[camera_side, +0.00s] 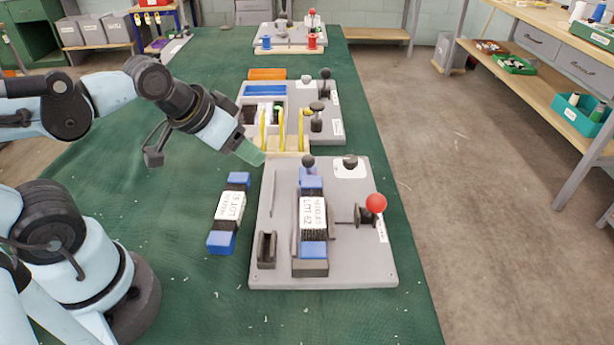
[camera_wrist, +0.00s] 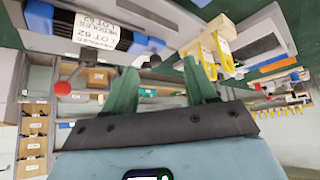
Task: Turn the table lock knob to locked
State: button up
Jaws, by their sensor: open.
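In the side view a grey fixture plate (camera_side: 278,272) lies on the table. A black knob (camera_side: 350,162) sits on a white label at its far right, and another black ball knob (camera_side: 308,161) stands at its far edge. I cannot read which is the table lock knob or its position. A red ball handle (camera_side: 376,203) is at the plate's right; it also shows in the wrist view (camera_wrist: 62,88). My gripper (camera_side: 252,154) is in the air near the plate's far left corner, apart from the knobs. In the wrist view its green fingers (camera_wrist: 162,85) are open and empty.
A black-and-blue block labelled LOT 62 (camera_side: 313,215) sits on the plate. A similar block (camera_side: 229,213) lies on the green table (camera_side: 195,268) to the left. Beyond stands a fixture with yellow hooks (camera_side: 280,130) and black knobs (camera_side: 317,116). A third board (camera_side: 290,47) stands farther back.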

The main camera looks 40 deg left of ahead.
jog(key=shift+o, duration=0.5)
jog(key=shift+w, duration=0.1)
